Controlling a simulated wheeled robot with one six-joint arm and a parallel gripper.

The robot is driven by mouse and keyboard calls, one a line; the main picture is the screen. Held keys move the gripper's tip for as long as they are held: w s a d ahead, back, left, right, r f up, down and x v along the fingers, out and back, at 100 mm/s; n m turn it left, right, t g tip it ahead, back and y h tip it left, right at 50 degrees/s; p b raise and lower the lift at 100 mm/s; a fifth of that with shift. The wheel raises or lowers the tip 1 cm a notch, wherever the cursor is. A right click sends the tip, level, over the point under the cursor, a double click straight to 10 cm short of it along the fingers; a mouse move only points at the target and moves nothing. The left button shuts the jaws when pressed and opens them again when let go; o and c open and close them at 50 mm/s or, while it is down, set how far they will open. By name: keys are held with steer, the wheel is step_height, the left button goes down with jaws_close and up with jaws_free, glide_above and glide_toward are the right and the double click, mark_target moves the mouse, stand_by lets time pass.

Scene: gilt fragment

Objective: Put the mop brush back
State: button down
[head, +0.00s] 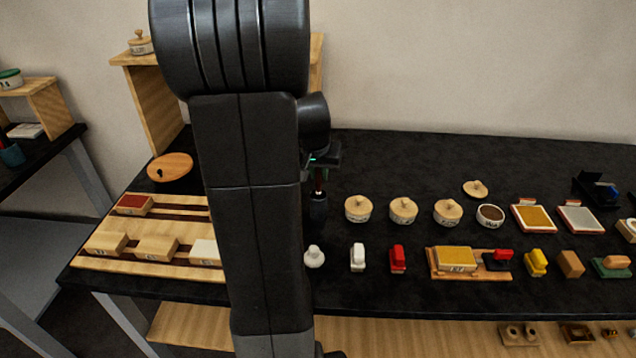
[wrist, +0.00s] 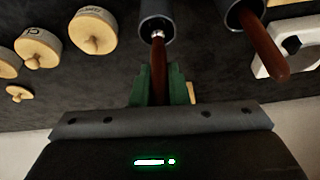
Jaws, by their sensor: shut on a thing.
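The mop brush has a slim red-brown handle (wrist: 158,67) with a silvery ferrule. My gripper (wrist: 159,82) is shut on that handle with its green fingers. In the wrist view the ferrule end is at the mouth of a dark grey cup (wrist: 157,22), and the bristles are hidden; I cannot tell how deep they sit. In the head view my gripper (head: 321,162) is above the cup (head: 318,208), with the dark red handle (head: 319,182) upright between them. A second dark cup (wrist: 236,14) with a brown-handled tool (wrist: 262,46) stands beside it in the wrist view.
Round lidded pots (head: 403,211) stand right of the cup. In front are a white knob-shaped piece (head: 314,257), a white block (head: 358,257) and a red one (head: 398,259). A wooden rack (head: 150,228) is at left. The black table (head: 400,160) is clear behind the pots.

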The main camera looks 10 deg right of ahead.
mark_target(319, 182)
steer(key=shift+f, duration=1.55)
steer(key=shift+f, duration=0.2)
steer(key=c, duration=1.4)
jaws_free()
steer(key=shift+r, duration=0.1)
steer(key=shift+r, duration=0.35)
steer(key=v, duration=1.1)
steer(key=shift+r, duration=0.3)
steer(key=shift+s, duration=0.15)
